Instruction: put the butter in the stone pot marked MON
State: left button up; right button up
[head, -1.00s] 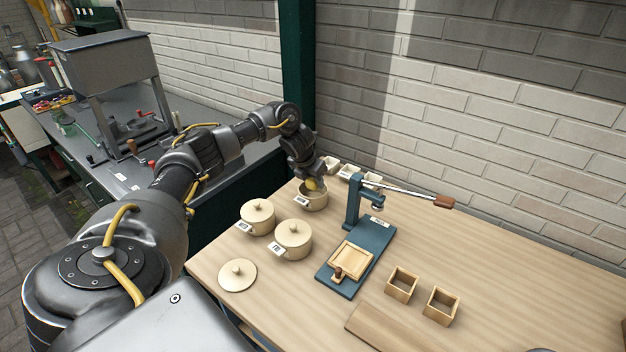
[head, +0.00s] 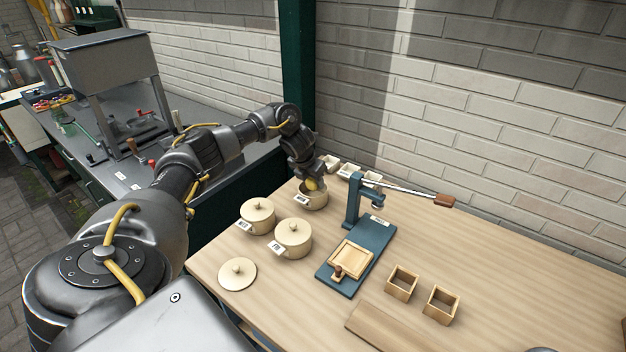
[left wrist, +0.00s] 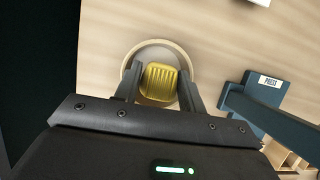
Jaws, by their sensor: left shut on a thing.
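My left gripper (head: 312,184) is shut on the yellow ridged butter (left wrist: 160,82). It holds the butter at the mouth of an open cream pot (head: 316,201). In the left wrist view the pot's round rim (left wrist: 136,55) surrounds the butter and the fingertips. How deep the butter sits is hard to tell. The open pot's label is too small to read for certain. Two other cream pots, one at the left (head: 257,216) and one nearer (head: 293,238), have their lids on. A loose lid (head: 237,273) lies on the table. My right gripper is not in view.
A blue press (head: 372,240) with a long lever (head: 410,193) stands right of the pots. Two small wooden boxes (head: 402,284) (head: 441,305) and a board (head: 382,332) are nearer. Small white dishes (head: 350,171) stand along the wall.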

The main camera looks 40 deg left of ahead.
aim_at(313, 191)
pick_arm(q)
jog(key=shift+f+b, duration=0.55)
jog(key=shift+f, duration=0.4)
jog(key=shift+f+b, duration=1.1)
jog(key=shift+f, duration=0.4)
dwell(0.5)
